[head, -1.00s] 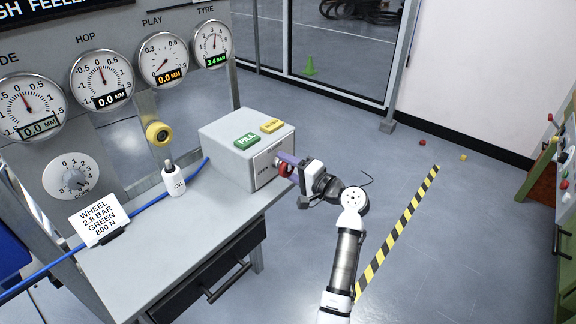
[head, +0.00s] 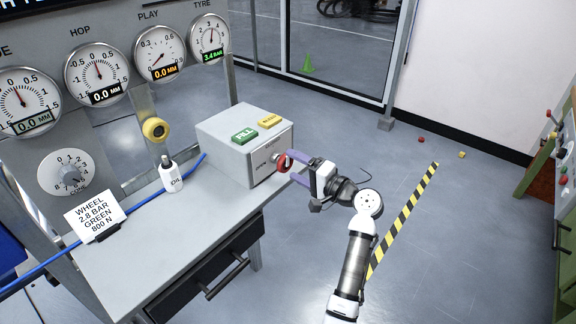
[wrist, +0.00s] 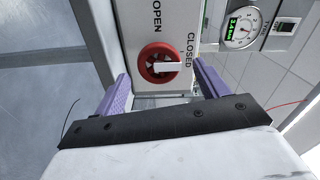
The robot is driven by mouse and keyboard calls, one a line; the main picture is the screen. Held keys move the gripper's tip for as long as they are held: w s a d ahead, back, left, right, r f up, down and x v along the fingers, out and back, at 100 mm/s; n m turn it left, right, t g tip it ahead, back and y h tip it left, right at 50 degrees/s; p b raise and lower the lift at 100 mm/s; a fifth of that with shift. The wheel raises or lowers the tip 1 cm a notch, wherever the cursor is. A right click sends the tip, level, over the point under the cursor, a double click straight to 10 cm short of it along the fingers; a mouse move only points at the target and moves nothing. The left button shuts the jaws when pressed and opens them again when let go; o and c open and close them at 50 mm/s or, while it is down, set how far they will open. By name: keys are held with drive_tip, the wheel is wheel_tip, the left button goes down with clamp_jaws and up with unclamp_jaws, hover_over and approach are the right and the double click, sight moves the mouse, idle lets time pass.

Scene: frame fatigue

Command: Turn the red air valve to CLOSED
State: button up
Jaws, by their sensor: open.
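The red air valve (head: 281,163) is a round knob on the side face of the grey box (head: 232,159). The wrist view shows the red valve (wrist: 148,58) with a white bar across it, reaching right toward the printed word CLOSED (wrist: 190,50). The word OPEN (wrist: 157,14) is printed above the knob in that view. My gripper (head: 292,167) is open, with purple fingers just off the box face. In the wrist view its fingers (wrist: 163,86) stand wide to either side of the valve, and nothing is between them. They appear clear of the knob.
A green FILL button (head: 244,136) and a yellow button (head: 270,121) sit on the box top. A white bottle (head: 173,177) and a sign card (head: 94,215) stand on the bench. The tyre gauge (head: 209,36) reads 3.4 bar. Open floor lies right of the bench.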

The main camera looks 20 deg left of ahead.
drive_tip(key=b+v, duration=0.2)
drive_tip(key=v, duration=0.8)
